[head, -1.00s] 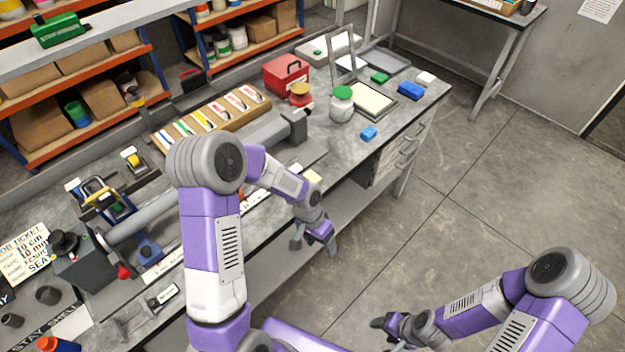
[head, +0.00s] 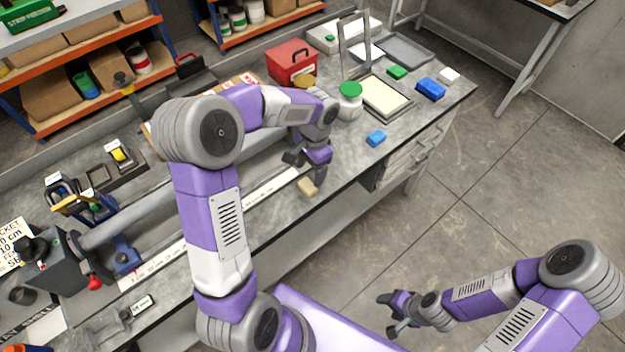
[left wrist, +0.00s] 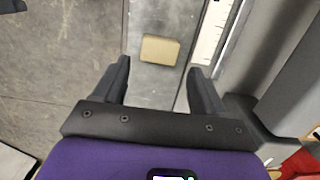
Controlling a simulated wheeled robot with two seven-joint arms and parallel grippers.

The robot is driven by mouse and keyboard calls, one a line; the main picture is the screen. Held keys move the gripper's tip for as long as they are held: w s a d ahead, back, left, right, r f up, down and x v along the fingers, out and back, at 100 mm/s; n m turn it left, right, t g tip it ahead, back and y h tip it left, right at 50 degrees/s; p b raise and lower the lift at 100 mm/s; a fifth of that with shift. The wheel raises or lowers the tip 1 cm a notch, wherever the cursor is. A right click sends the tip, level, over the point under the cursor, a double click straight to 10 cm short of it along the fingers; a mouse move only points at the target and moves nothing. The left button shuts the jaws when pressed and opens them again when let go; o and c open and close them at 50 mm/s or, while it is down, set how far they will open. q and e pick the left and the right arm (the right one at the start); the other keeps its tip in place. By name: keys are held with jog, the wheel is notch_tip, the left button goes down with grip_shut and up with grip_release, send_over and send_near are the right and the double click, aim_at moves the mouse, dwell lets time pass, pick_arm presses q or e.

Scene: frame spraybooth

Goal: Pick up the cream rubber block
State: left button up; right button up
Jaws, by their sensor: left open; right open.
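The cream rubber block (head: 308,187) lies on the grey bench top (head: 262,212), close to the front edge, beside the white ruler strip. My left gripper (head: 304,168) is above the bench, just above and behind the block in the head view. In the left wrist view the block (left wrist: 160,50) lies ahead of my open left fingers (left wrist: 160,80), between their lines and apart from both. My right gripper (head: 388,314) is open and empty, out over the floor, away from the bench.
A red toolbox (head: 292,63) is behind. A long ruler strip (head: 272,186) and a grey tube run along the bench.

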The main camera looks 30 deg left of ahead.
aim_at(308, 185)
pick_arm(q)
jog(key=f, duration=0.4)
jog(key=f+b, duration=0.1)
jog(key=f, duration=0.1)
jog(key=shift+s+a+f, duration=0.1)
jog(key=shift+s+a, duration=0.05)
jog(key=shift+s, duration=0.2)
jog(key=shift+c, duration=0.4)
jog(key=c, duration=0.8)
notch_tip(308, 185, up, 10)
jog(key=shift+r+p, duration=0.1)
jog(key=shift+p, duration=0.8)
jog(key=shift+c, duration=0.2)
